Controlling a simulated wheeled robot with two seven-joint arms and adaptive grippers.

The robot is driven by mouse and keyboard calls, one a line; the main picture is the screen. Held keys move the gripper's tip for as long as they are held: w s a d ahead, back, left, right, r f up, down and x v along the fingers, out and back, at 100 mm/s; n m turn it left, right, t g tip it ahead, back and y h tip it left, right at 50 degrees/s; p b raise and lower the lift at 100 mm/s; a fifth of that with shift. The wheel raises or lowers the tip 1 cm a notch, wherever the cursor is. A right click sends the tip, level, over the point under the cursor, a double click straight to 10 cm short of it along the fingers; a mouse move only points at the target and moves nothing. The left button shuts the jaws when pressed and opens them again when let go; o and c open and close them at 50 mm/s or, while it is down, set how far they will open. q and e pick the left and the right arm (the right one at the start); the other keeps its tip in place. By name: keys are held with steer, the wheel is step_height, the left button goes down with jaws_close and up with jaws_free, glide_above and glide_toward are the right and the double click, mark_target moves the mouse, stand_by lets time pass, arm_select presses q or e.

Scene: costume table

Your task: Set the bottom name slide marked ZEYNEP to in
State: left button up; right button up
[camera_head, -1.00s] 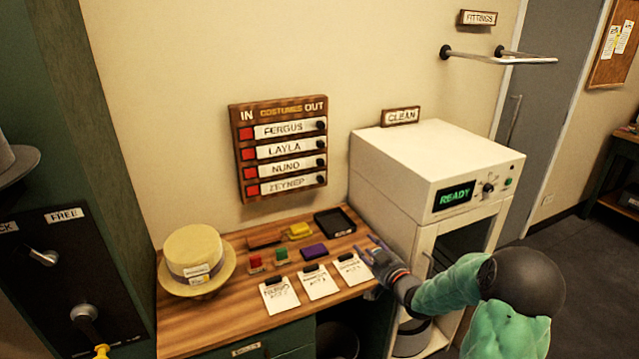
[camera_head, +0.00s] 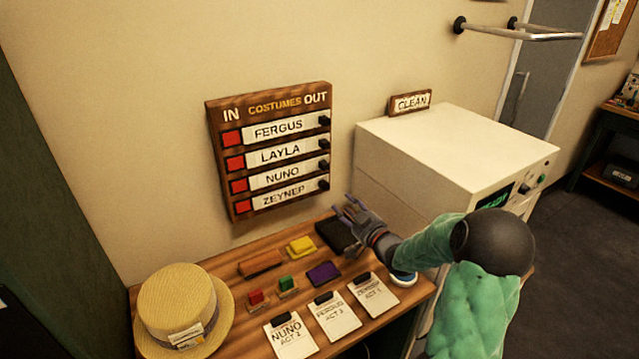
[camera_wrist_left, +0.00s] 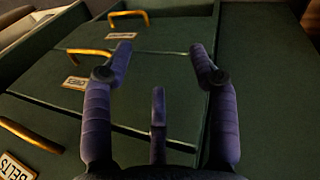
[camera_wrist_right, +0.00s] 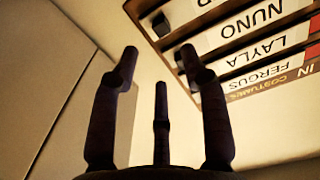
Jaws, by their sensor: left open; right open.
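The wooden costumes board (camera_head: 270,104) hangs on the wall, marked IN at left and OUT at right. Its bottom name slide marked ZEYNEP (camera_head: 284,195) has a black knob (camera_head: 323,185) at its right end, on the OUT side, and a red patch (camera_head: 242,207) at its left. The rows above read FERGUS, LAYLA and NUNO and look alike. My right gripper (camera_head: 350,207) is open and empty, below and right of the ZEYNEP knob, apart from it. The right wrist view shows the open fingers (camera_wrist_right: 158,65) beside the board (camera_wrist_right: 222,50). My left gripper (camera_wrist_left: 165,55) is open before green drawers.
The table below holds a straw hat (camera_head: 182,308), coloured stamps and pads, a black tray (camera_head: 333,238) and clipboards (camera_head: 290,335). A white cabinet (camera_head: 440,150) stands close at the right. The wall beside the board is clear.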

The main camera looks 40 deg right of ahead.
mark_target(326, 189)
steer(key=w, duration=0.3)
steer(key=w+b, duration=0.1)
steer(key=w, duration=0.3)
steer(key=w+d+b, duration=0.1)
steer(key=w, duration=0.2)
steer(key=shift+w, duration=0.25)
arm_select(q)
step_height(326, 189, down, 2)
